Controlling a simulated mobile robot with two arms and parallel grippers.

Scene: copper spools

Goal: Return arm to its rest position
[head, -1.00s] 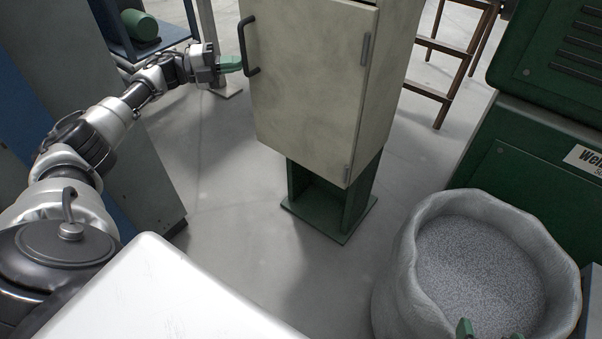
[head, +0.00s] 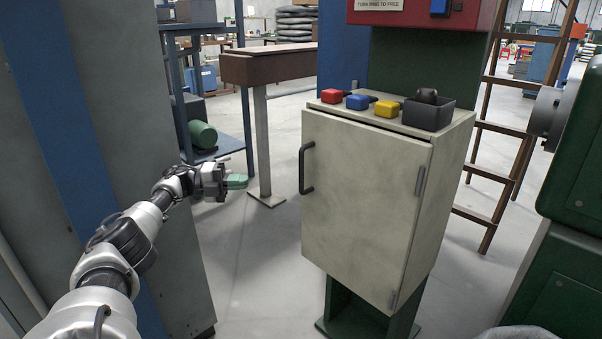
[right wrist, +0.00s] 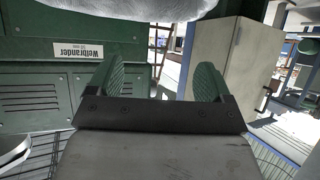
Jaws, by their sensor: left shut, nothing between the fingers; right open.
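My left gripper (head: 237,182) is in the head view, left of the beige cabinet (head: 365,190). Its green fingers are closed together with nothing between them. It is apart from the dark door handle (head: 305,168), with a clear gap between. The cabinet door looks shut. My left arm reaches forward from the lower left. My right gripper (right wrist: 160,78) shows in the right wrist view, its two green fingers wide apart and empty. The cabinet (right wrist: 222,60) stands beyond it on the right. The right arm is not visible in the head view.
A red block (head: 331,96), a blue block (head: 357,102), a yellow block (head: 387,109) and a dark bin (head: 428,114) sit on the cabinet. A tall grey and blue cabinet (head: 120,130) stands close to my left arm. Green machinery (right wrist: 75,50) is near my right gripper.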

